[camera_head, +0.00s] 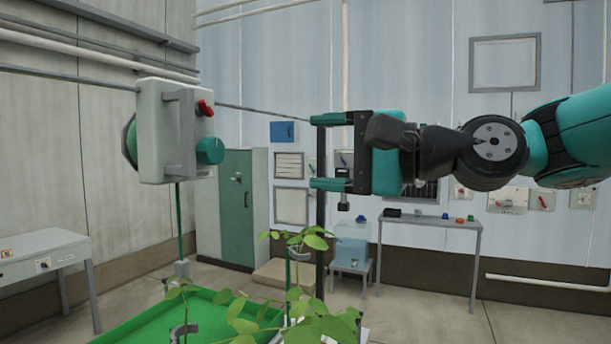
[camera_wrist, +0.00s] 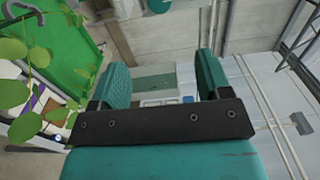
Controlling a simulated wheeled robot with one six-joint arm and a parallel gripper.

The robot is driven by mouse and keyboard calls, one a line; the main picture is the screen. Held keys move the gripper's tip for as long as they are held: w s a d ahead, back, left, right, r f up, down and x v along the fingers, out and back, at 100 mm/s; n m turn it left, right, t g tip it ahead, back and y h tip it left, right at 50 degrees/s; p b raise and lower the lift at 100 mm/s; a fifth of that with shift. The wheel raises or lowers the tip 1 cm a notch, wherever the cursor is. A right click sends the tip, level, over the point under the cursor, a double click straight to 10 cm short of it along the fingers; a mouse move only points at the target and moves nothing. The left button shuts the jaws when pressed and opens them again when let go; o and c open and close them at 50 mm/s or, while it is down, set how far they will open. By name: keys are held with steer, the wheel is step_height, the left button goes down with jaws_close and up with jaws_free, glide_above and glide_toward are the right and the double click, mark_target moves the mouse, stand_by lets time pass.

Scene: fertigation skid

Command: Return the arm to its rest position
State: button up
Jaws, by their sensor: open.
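My gripper (camera_head: 318,152) is stretched out level toward the left in the head view, its two teal fingers apart with nothing between them. In the wrist view my gripper (camera_wrist: 158,85) also shows its two fingers spread and empty. The arm comes in from the right edge of the head view, well above the plants and the floor. The fingertips are apart from the pale control box that hangs to their left.
The control box (camera_head: 165,135) has a red lever and a teal knob. Leafy plants (camera_head: 300,238) rise from a green tray (camera_head: 140,330) below my gripper. A table (camera_head: 430,221) with small items and a green cabinet (camera_head: 236,205) stand behind. A bench (camera_head: 40,255) is at left.

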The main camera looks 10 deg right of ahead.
steer(key=s+a+f+n+g+h, duration=0.2)
steer(key=s+f+n+g+h, duration=0.15)
steer(key=f, duration=0.45)
steer(key=s+a+f+n+g+h, duration=0.1)
steer(key=s+f+n+g+h, duration=0.25)
steer(key=f, duration=0.55)
steer(key=s+d+f+n+g+h, duration=0.3)
steer(key=s+d+f+n+g, duration=0.1)
steer(key=s+f+n, duration=0.4)
steer(key=s+f, duration=0.1)
steer(key=s, duration=0.1)
steer(key=shift+s+d, duration=0.2)
steer(key=shift+s, duration=0.2)
